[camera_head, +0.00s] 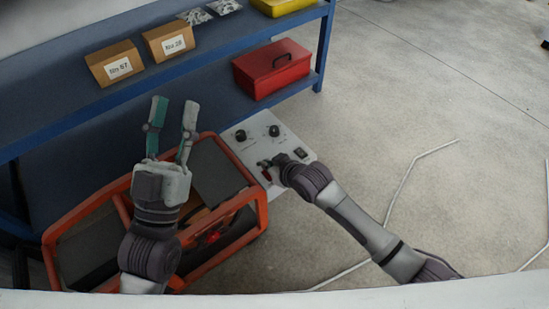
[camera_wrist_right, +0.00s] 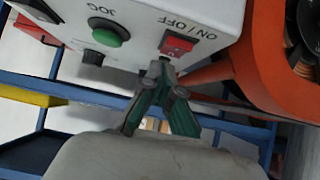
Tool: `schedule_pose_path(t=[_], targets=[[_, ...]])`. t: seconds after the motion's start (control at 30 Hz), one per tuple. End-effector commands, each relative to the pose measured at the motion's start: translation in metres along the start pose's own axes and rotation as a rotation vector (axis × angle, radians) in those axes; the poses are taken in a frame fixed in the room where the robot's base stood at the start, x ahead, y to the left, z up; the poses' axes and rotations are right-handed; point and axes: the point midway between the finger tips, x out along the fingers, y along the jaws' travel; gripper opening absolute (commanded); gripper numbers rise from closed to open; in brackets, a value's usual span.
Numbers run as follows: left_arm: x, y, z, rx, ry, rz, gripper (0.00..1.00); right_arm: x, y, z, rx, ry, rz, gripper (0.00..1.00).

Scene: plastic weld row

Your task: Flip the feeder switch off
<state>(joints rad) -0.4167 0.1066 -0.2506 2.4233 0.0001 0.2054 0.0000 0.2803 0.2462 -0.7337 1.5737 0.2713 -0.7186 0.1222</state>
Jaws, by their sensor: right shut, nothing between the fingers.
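The feeder's light grey control panel (camera_head: 243,128) stands at the right end of an orange-framed feeder (camera_head: 262,215). The red ON/OFF switch (camera_wrist_right: 178,44) is on this panel in the right wrist view. A bit of red shows beside my right gripper in the head view. My right gripper (camera_head: 268,164) is shut and empty at the panel. In the right wrist view its fingertips (camera_wrist_right: 160,72) meet just below the red switch; whether they touch it I cannot tell. My left gripper (camera_head: 174,108) is open and empty, raised over the feeder, fingers pointing away.
A blue shelf behind carries cardboard boxes (camera_head: 115,66), a red toolbox (camera_head: 272,71) and a yellow bin (camera_head: 285,5). Open floor lies to the right.

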Motion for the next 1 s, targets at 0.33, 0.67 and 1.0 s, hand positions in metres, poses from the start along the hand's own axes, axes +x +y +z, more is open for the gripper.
schedule_pose_path(t=[0.33,0.67,1.0], targets=[[-0.014,-0.011,0.064,0.017,-0.421,-0.022,0.40,-0.011,0.002,-0.015,0.001,0.000,0.002,0.00],[-0.067,-0.022,0.118,0.025,-0.869,-0.050,0.40,-0.020,0.005,-0.027,0.003,-0.001,0.003,0.00],[-0.147,-0.032,0.141,0.024,-1.322,-0.084,0.40,-0.045,0.006,-0.038,0.002,0.001,0.003,0.00]])
